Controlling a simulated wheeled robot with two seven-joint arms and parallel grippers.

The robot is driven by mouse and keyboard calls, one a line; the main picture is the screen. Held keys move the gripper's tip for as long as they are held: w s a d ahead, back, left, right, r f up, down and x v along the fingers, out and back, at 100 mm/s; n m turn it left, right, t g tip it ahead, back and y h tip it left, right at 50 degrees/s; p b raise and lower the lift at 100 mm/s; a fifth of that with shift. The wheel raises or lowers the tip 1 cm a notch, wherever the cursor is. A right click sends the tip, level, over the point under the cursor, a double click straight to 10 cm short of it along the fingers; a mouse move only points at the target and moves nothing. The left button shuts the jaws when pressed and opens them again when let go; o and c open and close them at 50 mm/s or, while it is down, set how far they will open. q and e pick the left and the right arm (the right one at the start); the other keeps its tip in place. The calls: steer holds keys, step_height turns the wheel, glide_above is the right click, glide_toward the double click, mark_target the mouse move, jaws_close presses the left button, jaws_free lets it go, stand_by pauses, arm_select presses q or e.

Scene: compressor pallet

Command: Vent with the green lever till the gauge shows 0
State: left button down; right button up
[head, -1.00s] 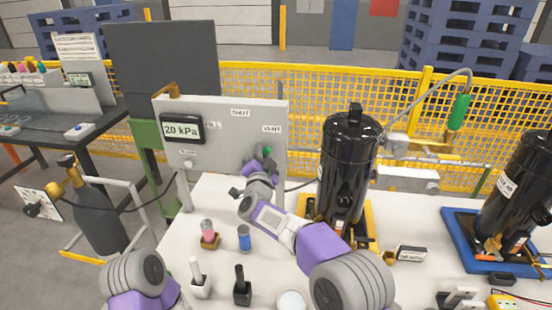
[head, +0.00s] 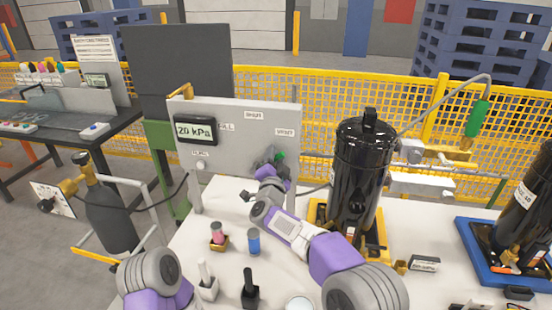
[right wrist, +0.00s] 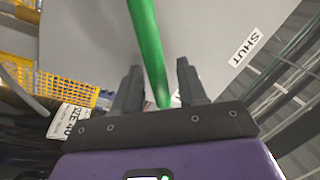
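The gauge (head: 196,130) on the grey panel (head: 232,150) reads 20 kPa. Its panel carries SHUT and VENT labels. The green lever (head: 280,156) shows only as a small green bit below VENT, mostly hidden by my right gripper (head: 268,162). In the right wrist view the green lever (right wrist: 147,45) runs as a long bar down between the two dark fingers of my right gripper (right wrist: 158,80). The fingers are apart, with gaps visible beside the lever. Of my left arm only a link shows at the bottom left; its gripper is out of view.
A black compressor (head: 358,180) stands on a yellow base, right of my right arm. Another compressor (head: 523,215) is on a blue base at the far right. A dark gas bottle (head: 110,215) stands left.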

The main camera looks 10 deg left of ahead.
steer(key=s+f, duration=0.1)
steer(key=s, duration=0.6)
steer(key=shift+s+d, duration=0.15)
steer(key=shift+s, duration=0.1)
stand_by(0.3)
